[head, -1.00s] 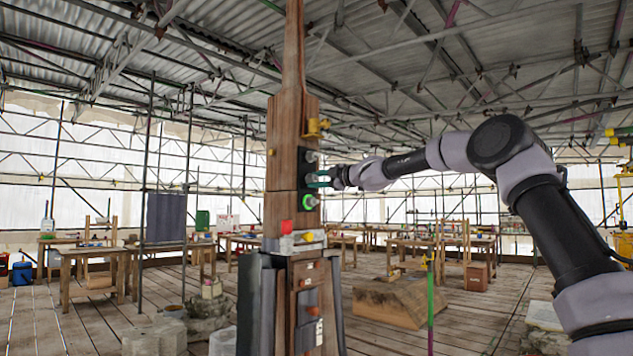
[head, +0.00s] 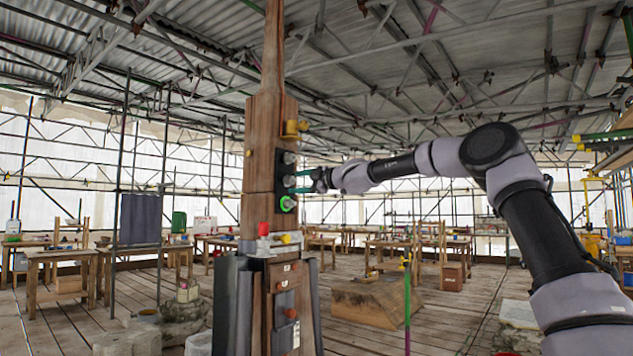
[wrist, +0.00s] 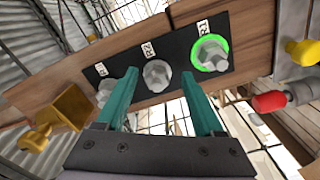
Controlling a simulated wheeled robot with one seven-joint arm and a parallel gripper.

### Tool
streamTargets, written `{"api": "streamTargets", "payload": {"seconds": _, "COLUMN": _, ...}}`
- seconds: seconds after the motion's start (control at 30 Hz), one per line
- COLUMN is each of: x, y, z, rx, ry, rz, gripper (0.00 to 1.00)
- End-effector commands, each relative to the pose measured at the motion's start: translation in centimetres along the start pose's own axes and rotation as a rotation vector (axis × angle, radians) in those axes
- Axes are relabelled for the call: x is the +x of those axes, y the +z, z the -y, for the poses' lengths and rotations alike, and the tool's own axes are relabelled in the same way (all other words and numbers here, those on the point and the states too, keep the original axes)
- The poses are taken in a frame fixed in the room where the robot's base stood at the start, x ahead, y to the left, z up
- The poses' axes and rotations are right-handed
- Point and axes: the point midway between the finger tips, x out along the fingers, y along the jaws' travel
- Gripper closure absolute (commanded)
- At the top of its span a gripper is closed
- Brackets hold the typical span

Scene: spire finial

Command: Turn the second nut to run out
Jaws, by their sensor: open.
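A black plate (wrist: 124,67) on the wooden post carries three grey nuts in a row, with white labels beside them. The middle nut (wrist: 157,75) has a label that looks like R2. An end nut (wrist: 211,53) has a bright green ring, which in the head view is the lowest one (head: 287,203). The other end nut (wrist: 105,92) is partly behind a finger. My gripper (wrist: 159,76) is open, its teal fingers on either side of the middle nut in the wrist view. In the head view my gripper (head: 294,182) is at the plate; finger contact cannot be told.
A yellow-brass fitting (head: 292,128) sticks out above the plate. A red knob (head: 264,229) and a yellow knob (head: 286,239) sit below it on the post (head: 258,180). Workbenches (head: 65,262) and a wooden block (head: 365,302) stand farther back, apart from the post.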

Motion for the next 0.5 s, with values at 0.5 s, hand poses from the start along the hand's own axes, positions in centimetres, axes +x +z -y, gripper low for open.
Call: {"api": "streamTargets", "payload": {"seconds": 0.5, "x": -6.8, "y": 0.0, "z": -0.2, "rx": -0.002, "ry": 0.004, "rz": 0.001, "gripper": 0.31}}
